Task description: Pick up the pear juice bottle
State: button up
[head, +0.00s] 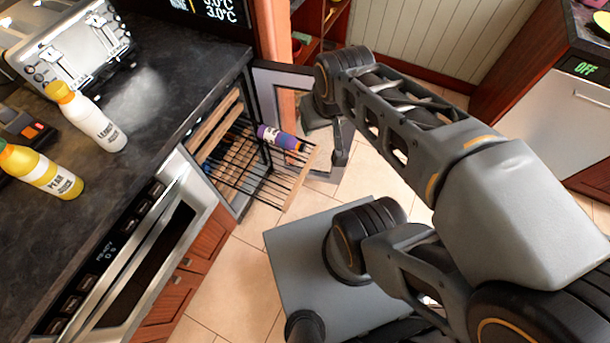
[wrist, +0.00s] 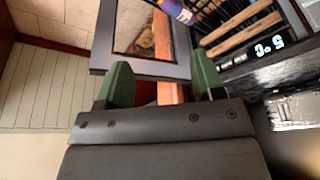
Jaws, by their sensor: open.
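A white bottle (head: 94,120) with an orange cap and a toaster (head: 70,48) are on the countertop (head: 185,50). A purple bottle (head: 279,137) lies on the cooler's pulled-out rack (head: 262,183). The glass door (wrist: 140,66) stands open. An oven (head: 140,262) is below the counter.

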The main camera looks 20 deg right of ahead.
aim_at(25, 164)
jog(key=u, duration=1.85)
jog(key=k, duration=0.5)
jog(key=z, duration=1.2)
jog(key=i, duration=1.05)
jog(key=u, duration=3.1)
